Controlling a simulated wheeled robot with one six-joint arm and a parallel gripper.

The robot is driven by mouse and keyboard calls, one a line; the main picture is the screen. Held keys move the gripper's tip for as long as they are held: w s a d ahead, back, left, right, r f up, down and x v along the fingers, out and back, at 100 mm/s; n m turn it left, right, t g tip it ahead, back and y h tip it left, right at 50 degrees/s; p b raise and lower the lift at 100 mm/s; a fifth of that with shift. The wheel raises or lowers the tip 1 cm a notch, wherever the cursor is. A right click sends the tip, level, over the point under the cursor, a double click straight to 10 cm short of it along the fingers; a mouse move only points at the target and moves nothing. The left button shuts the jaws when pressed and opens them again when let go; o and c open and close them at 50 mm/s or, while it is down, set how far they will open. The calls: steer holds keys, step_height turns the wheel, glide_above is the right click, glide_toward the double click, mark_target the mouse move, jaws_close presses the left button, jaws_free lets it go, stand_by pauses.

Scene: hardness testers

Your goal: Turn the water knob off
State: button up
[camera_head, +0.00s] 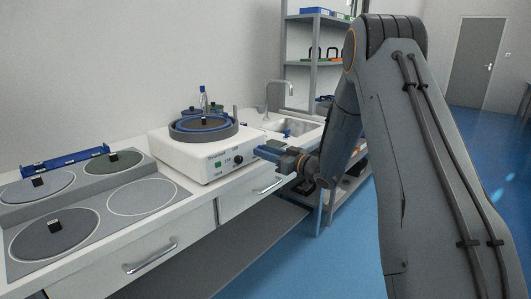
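A white machine (190,160) with a round blue-rimmed bowl on top stands on the counter. Its front panel has a green button (217,163) and a dark knob (238,160) to the right of it. The panel lettering is too small to read, so I cannot confirm which control is the water knob, nor its setting. My gripper (262,151), with blue fingers, is just right of the dark knob, in front of the panel. It hides the panel's right part. I cannot tell whether it touches anything or how far its fingers are apart.
A sink (295,127) with a tall faucet (279,90) is behind my gripper. A grinding station (85,225) with several round discs fills the counter at left. Drawer handles (150,256) stick out below. A shelf rack (315,75) stands at the back. The blue floor (345,245) is open.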

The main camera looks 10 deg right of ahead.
jaws_close()
steer(key=shift+n, duration=0.3)
steer(key=shift+s+a+f+n+b, duration=0.1)
steer(key=shift+n+b, duration=1.35)
steer(key=shift+n, duration=1.45)
steer(key=shift+a+f+n+b, duration=0.1)
steer(key=shift+n+b, duration=1.35)
steer(key=shift+n, duration=1.45)
steer(key=shift+s+f+n+b, duration=0.1)
steer(key=shift+n+b, duration=1.35)
steer(key=shift+n, duration=1.45)
steer(key=shift+o, duration=0.6)
jaws_free()
